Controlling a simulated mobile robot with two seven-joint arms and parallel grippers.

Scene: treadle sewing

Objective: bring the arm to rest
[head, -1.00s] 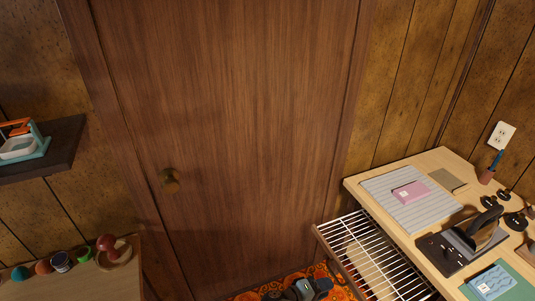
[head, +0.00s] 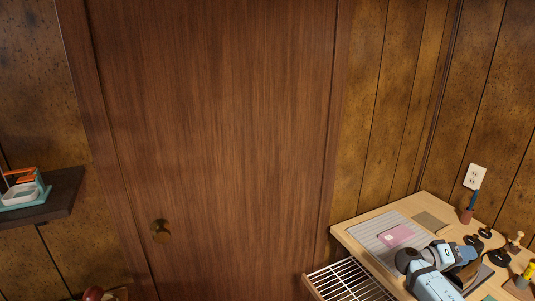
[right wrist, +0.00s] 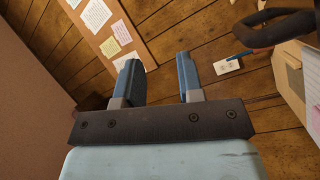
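My right arm reaches in from the bottom right of the head view, over the wooden table (head: 345,226). My right gripper (head: 462,257) is small there and partly hidden by its own wrist. In the right wrist view, the right gripper (right wrist: 160,82) has its two blue fingers wide apart, with nothing between them. My left arm and left gripper are not in view.
A pink packet (head: 397,235) lies on a striped mat (head: 372,228). A pot with a blue-handled tool (head: 467,214) and several dark pieces stand farther right. A white wire rack (head: 345,280) is left of the table. The door (head: 220,130) fills the middle. A dark shelf (head: 62,192) is at left.

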